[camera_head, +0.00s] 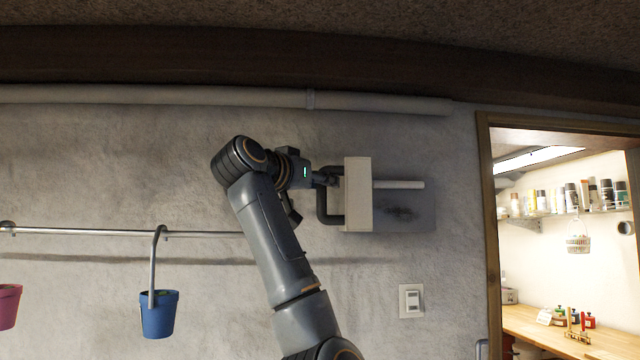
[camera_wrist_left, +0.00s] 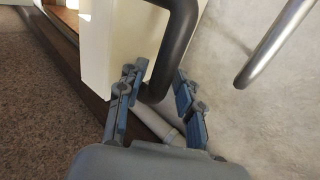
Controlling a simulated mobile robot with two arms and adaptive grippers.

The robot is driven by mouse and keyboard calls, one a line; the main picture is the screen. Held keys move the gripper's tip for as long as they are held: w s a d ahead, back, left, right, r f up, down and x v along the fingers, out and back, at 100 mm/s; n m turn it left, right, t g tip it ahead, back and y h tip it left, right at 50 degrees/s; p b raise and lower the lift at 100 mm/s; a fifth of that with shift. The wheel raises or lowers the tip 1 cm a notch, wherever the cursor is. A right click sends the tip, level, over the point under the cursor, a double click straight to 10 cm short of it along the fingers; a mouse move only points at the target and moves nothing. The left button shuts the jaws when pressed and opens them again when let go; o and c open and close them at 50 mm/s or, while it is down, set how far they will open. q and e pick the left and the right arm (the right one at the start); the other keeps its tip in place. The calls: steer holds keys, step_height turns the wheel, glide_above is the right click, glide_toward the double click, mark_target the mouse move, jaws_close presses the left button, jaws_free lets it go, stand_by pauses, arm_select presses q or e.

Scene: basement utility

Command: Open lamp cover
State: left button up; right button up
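The cream lamp cover (camera_head: 358,194) juts out from the wall beside a grey back plate (camera_head: 415,215). A white tube (camera_head: 400,184) on the plate shows to the right of the cover. The cover's dark bent handle (camera_head: 322,212) is on its left side. My left gripper (camera_head: 325,178) is at the upper part of this handle. In the left wrist view, the fingers (camera_wrist_left: 158,85) stand apart on either side of the handle (camera_wrist_left: 178,35), with gaps showing. The cover (camera_wrist_left: 110,45) is just beyond them. My right gripper is in neither view.
A metal rail (camera_head: 90,231) with a blue pot (camera_head: 158,314) and a pink pot (camera_head: 9,305) runs along the wall at left. A light switch (camera_head: 411,301) is below the plate. A wooden door frame (camera_head: 486,230) stands at right. A pipe (camera_head: 220,97) runs above.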

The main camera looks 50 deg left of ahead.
arm_select(q)
steer(key=v, duration=1.2)
stand_by(0.4)
